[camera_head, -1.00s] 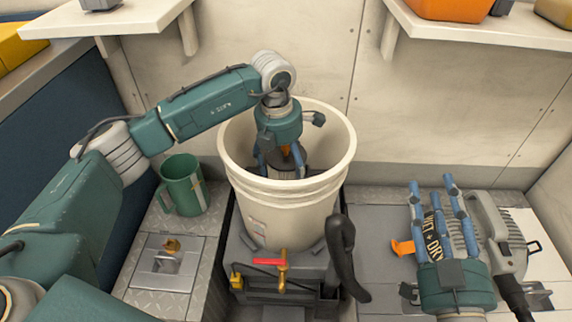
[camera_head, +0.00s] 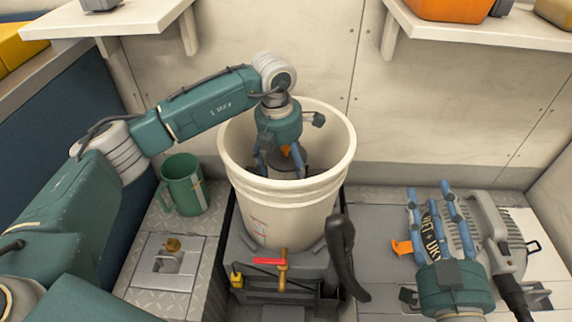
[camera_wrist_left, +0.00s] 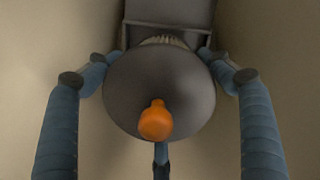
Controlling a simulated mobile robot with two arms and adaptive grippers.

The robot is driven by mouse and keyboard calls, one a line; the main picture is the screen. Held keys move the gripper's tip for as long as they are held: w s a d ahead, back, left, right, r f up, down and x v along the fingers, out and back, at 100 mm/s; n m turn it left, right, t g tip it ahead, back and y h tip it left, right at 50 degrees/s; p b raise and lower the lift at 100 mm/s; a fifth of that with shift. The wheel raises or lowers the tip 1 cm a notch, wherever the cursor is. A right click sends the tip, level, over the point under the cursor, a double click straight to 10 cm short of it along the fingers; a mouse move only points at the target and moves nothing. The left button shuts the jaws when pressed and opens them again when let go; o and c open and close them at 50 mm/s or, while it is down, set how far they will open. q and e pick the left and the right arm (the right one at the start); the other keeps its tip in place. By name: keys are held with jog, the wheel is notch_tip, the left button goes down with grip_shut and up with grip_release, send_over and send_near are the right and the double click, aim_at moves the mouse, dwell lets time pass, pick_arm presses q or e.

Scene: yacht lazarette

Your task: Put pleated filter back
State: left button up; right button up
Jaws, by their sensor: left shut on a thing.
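The pleated filter (camera_head: 291,164) is down inside the white bucket (camera_head: 284,192). In the left wrist view its dark round cap (camera_wrist_left: 185,90) carries an orange knob (camera_wrist_left: 155,121), and a strip of pale pleats shows beyond the cap. My left gripper (camera_head: 285,166) reaches into the bucket from above, its blue fingers closed around the cap's sides. The filter's lower part and its seat are hidden.
A green mug (camera_head: 182,186) stands left of the bucket. Shelves (camera_head: 490,32) overhang at the upper left and right. The bucket wall closely surrounds my left gripper.

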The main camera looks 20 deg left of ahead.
pick_arm(q)
jog(key=o, duration=1.2)
jog(key=shift+r, duration=0.1)
